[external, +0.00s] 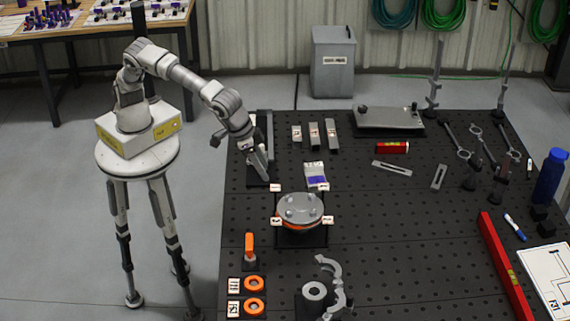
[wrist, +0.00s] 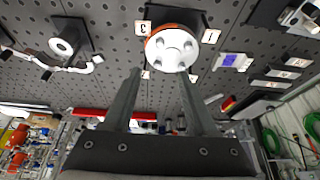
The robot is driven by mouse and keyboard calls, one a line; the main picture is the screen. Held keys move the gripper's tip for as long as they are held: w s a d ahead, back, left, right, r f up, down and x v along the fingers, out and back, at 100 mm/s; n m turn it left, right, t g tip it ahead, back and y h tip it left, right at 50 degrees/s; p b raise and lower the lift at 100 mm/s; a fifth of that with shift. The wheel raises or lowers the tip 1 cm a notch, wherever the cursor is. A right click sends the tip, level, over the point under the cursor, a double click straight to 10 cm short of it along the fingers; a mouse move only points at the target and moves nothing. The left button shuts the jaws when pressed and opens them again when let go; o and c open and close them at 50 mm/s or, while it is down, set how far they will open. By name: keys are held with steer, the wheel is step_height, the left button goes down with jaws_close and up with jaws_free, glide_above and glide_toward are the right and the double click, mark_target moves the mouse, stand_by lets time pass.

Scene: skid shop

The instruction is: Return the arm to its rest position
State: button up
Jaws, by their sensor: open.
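My gripper (external: 262,165) hangs at the end of my arm over the left edge of the black perforated table (external: 380,255). In the wrist view my gripper (wrist: 160,74) shows two long grey fingers spread apart with nothing held between them. A round grey flange (external: 301,208) with bolts and an orange rim sits on a dark base, to the right of and below my gripper in the external view. It also shows beyond the fingertips in the wrist view (wrist: 172,48), apart from them.
An upright dark fixture (external: 263,128) stands close behind my gripper. A white and purple box (external: 315,176) lies to its right. Orange rings (external: 254,284), a grey clamp (external: 333,285) and a red level (external: 507,265) lie on the table. A grey bin (external: 333,62) stands behind.

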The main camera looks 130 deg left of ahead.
steer(key=shift+s+r, duration=0.1)
steer(key=shift+r, duration=0.15)
steer(key=s+r+m+h, duration=0.1)
steer(key=s+r, duration=0.2)
steer(key=s, duration=0.4)
steer(key=s+a+r+m+t+h, duration=0.1)
steer(key=s+r, duration=0.3)
steer(key=s, duration=0.2)
steer(key=s+r+m+h, duration=0.1)
steer(key=s+r, duration=0.2)
steer(key=s, duration=0.4)
steer(key=s+d+f+m, duration=0.1)
steer(key=s+f+m, duration=0.1)
steer(key=s, duration=0.9)
steer(key=s+d+f+m+t, duration=0.1)
steer(key=s+m, duration=0.3)
steer(key=s, duration=0.7)
steer(key=shift+d+f+t, duration=0.3)
steer(key=shift+d+f, duration=0.15)
steer(key=shift+d, duration=0.2)
